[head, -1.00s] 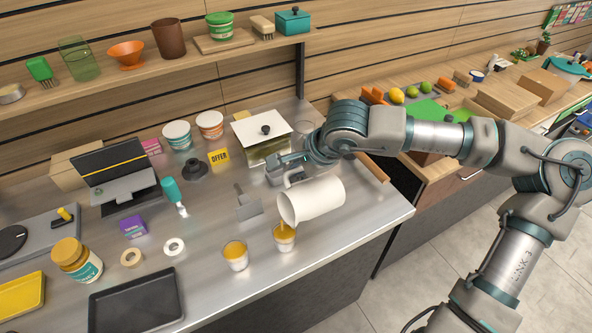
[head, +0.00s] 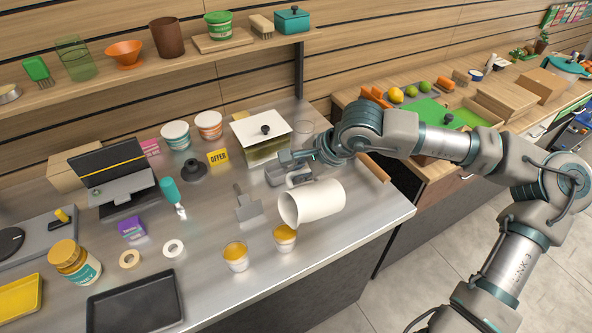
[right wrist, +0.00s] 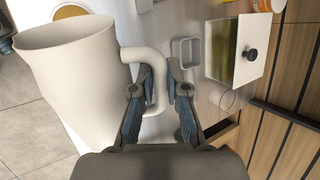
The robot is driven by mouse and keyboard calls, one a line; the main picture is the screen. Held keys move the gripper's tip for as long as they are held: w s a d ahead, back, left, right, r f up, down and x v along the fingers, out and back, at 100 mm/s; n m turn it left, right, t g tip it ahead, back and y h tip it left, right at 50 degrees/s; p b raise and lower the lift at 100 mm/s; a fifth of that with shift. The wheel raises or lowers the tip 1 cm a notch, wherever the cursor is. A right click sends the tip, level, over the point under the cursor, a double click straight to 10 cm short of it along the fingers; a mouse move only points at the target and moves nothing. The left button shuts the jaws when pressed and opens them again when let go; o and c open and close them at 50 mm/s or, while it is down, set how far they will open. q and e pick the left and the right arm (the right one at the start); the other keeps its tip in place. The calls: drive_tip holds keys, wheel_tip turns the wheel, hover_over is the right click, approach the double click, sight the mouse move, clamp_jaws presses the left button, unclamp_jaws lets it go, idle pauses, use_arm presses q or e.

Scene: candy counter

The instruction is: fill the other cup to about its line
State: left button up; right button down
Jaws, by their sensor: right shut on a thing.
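Two small clear cups stand near the counter's front edge in the head view. The left cup (head: 236,258) and the right cup (head: 285,239) both hold orange-yellow liquid that reaches high, close to the rim. I cannot make out a line on either. A white pitcher (head: 318,200) hangs tilted nearly on its side just above and behind the right cup, mouth to the left. No stream shows from it. My right gripper (head: 297,178) is shut on the pitcher's handle (right wrist: 155,75), seen in the right wrist view. My left gripper is not in view.
A metal scraper (head: 247,205) lies left of the pitcher. A lidded clear container (head: 265,150) stands behind my right gripper. A black tray (head: 135,303), tape rolls (head: 173,248) and a jar (head: 75,262) are to the left.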

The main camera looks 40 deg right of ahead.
drive_tip(key=shift+d, duration=0.1)
drive_tip(key=shift+s+d+f+m+t+y, duration=0.1)
drive_tip(key=shift+d+m+t+y, duration=0.1)
drive_tip(key=shift+y, duration=0.35)
drive_tip(key=shift+d+f+m+t+y, duration=0.1)
drive_tip(key=shift+d+y, duration=0.05)
drive_tip(key=shift+y, duration=0.4)
drive_tip(key=shift+d+f+y, duration=0.25)
drive_tip(key=shift+d+y, duration=0.15)
drive_tip(key=shift+a, duration=0.1)
